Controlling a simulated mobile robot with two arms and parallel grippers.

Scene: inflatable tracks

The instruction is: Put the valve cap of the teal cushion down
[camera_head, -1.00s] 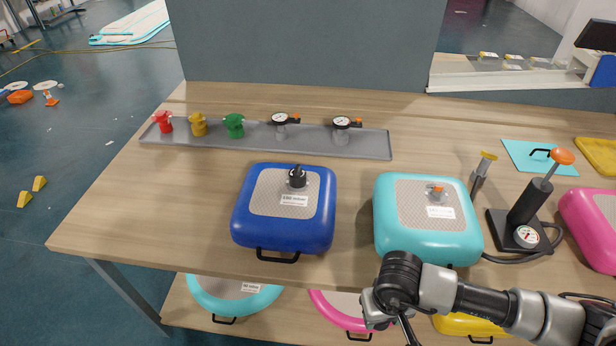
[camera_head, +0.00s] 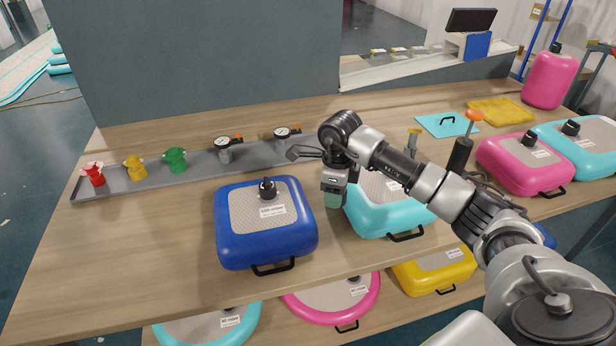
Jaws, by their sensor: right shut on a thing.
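The teal cushion (camera_head: 371,213) lies on the bench to the right of the blue cushion (camera_head: 266,235). My right arm crosses in front of it and hides much of its top, including its valve. My right gripper (camera_head: 334,201) points down at the teal cushion's left edge, above the gap between the two cushions. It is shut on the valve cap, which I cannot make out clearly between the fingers. My left gripper is not in view.
A grey tray (camera_head: 200,172) at the back holds red, yellow and green fittings and two gauges. A hand pump (camera_head: 460,155) and pink cushion (camera_head: 521,166) are to the right. Bare bench (camera_head: 150,230) lies left of the blue cushion. More cushions sit on the shelf below.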

